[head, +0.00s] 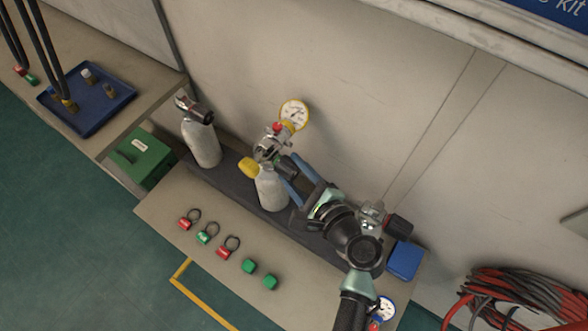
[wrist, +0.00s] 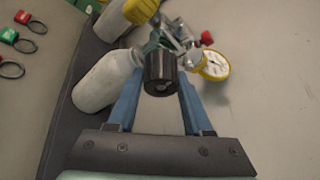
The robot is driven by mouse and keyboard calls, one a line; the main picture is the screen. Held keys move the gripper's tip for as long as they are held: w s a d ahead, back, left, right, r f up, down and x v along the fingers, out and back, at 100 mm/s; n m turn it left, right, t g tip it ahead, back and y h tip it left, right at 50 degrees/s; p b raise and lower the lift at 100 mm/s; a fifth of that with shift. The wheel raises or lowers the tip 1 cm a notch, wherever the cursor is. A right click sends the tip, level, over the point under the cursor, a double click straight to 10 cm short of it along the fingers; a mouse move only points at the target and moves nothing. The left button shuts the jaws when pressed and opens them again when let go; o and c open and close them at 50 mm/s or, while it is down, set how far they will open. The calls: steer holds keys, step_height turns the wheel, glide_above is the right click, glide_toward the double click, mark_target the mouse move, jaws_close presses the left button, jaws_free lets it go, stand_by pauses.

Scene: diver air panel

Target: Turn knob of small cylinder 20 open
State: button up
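A pale small cylinder (head: 271,190) stands in the middle of the dark rack, with a metal valve, a yellow part and a black knob (head: 287,167) facing my gripper. No number is readable, so I cannot tell whether it is cylinder 20. The cylinder (wrist: 106,82) and black knob (wrist: 160,72) also show in the wrist view. My gripper (head: 288,169) has its two blue fingers spread, one on each side of the knob. In the wrist view my gripper (wrist: 161,77) is open, the knob's end between the fingertips, with narrow gaps; contact is not clear.
A yellow-rimmed gauge (head: 294,114) stands above the valve, close to the wall. Another cylinder (head: 203,143) stands to the left. My arm covers the rack's right part, near a blue block (head: 405,260). Red and green tags (head: 223,251) lie on the bench front.

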jaws_close()
steer(key=shift+f+n+t+b, duration=0.25)
steer(key=shift+n+t+b, duration=0.05)
steer(key=shift+b, duration=0.5)
steer(key=shift+r, duration=0.25)
steer(key=o, duration=0.7)
jaws_free()
steer(key=shift+s+d, duration=0.1)
steer(key=b+v, duration=0.1)
steer(key=v, duration=1.1)
steer(key=shift+s+d+r, duration=0.1)
steer(key=shift+s+d, duration=0.05)
steer(key=shift+s, duration=0.2)
